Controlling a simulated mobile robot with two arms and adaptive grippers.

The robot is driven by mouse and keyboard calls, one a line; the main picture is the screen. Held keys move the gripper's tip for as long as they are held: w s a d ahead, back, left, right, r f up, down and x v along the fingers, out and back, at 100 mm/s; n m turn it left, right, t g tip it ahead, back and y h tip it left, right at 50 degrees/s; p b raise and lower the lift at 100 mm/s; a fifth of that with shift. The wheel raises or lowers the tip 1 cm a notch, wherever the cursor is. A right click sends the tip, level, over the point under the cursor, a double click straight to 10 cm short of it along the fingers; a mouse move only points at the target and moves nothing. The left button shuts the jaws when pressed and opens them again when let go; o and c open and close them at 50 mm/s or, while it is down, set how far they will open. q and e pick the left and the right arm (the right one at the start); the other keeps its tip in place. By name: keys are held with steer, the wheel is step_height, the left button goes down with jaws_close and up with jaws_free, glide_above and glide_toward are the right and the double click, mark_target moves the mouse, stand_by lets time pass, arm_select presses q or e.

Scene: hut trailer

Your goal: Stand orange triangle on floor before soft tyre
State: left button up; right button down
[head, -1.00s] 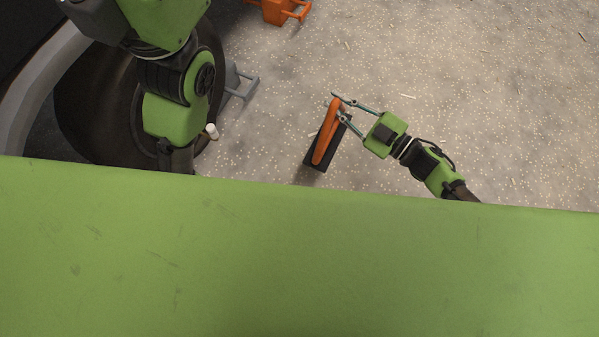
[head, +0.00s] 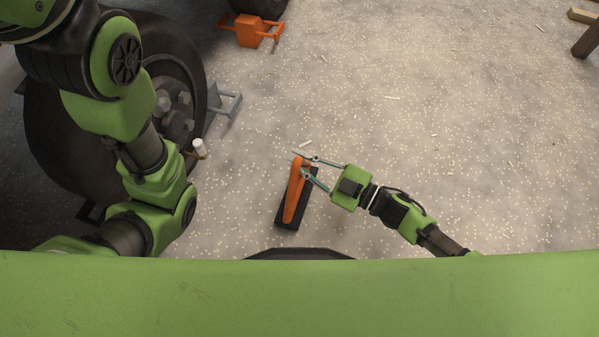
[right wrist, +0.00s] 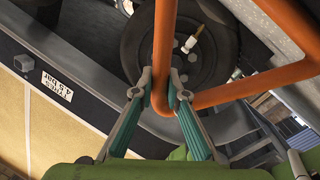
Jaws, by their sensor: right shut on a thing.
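The orange triangle (head: 296,192) stands roughly upright over a dark base (head: 289,224), seen nearly edge-on from above. My right gripper (head: 300,165) is shut on its upper end. In the right wrist view the fingertips (right wrist: 160,90) close around a bend of the orange tube (right wrist: 166,40). I cannot tell whether the base touches the floor. A large tyre (head: 55,135) is at the left, partly hidden by my left arm; a wheel with a valve shows in the right wrist view (right wrist: 140,55). Another tyre (head: 262,5) is cut off at the top. My left gripper is out of view.
Wooden pieces (head: 587,38) are at the top right. The speckled floor (head: 430,110) is open right of the tyres.

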step_height(320, 180, down, 3)
steer(key=b, duration=0.2)
steer(key=shift+f+b, duration=0.15)
steer(key=shift+b, duration=0.2)
steer(key=shift+f, duration=0.1)
steer(key=c, duration=2)
jaws_free()
